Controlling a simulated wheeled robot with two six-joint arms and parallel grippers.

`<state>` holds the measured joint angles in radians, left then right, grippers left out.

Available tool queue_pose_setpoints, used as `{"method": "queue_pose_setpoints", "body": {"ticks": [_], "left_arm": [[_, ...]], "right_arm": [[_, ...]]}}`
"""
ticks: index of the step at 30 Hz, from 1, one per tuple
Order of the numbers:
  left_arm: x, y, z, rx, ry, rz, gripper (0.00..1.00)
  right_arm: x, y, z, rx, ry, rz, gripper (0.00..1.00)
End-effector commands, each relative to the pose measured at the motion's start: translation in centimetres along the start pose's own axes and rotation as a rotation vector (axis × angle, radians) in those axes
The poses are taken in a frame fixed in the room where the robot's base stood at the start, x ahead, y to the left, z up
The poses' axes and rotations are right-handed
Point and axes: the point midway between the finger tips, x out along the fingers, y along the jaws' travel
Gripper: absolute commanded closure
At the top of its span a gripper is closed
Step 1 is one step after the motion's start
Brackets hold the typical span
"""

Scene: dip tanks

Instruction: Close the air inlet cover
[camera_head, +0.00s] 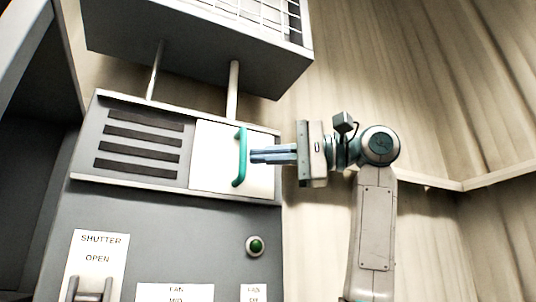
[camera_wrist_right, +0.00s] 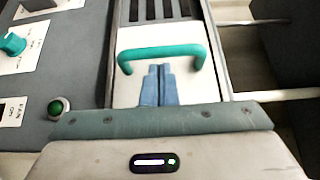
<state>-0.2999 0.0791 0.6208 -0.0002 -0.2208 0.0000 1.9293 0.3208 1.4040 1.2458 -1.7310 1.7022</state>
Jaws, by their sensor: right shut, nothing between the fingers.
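The air inlet cover (camera_head: 217,157) is a white sliding panel with a teal handle (camera_head: 239,157). It sits at the right end of its framed track, and the dark inlet slots (camera_head: 140,143) to its left are uncovered. My right gripper (camera_head: 252,157) is shut and empty, with its fingertips at the right side of the handle. In the right wrist view the closed blue fingers (camera_wrist_right: 158,68) point at the white cover (camera_wrist_right: 130,92), just inside the teal handle (camera_wrist_right: 162,52); whether they touch it I cannot tell. My left gripper is not in view.
A grey box with a wire grille (camera_head: 200,45) hangs above on two posts. Below the track are a green button (camera_head: 254,245), a shutter label (camera_head: 98,250) with a grey handle, and fan labels. Wooden walls stand at the right.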

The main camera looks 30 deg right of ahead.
Motion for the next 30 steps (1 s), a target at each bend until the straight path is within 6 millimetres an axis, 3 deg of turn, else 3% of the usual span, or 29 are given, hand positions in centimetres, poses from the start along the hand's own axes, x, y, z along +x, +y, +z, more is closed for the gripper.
{"method": "queue_pose_setpoints", "body": {"ticks": [8,21,30], "left_arm": [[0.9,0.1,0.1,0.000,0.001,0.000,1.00],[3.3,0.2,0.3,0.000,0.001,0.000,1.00],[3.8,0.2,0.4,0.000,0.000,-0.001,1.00]], "right_arm": [[2.5,0.2,1.8,-0.003,-0.005,0.001,1.00],[11.4,0.3,7.8,-0.001,-0.004,0.002,1.00],[14.2,0.1,9.5,0.000,0.000,0.001,1.00]]}}
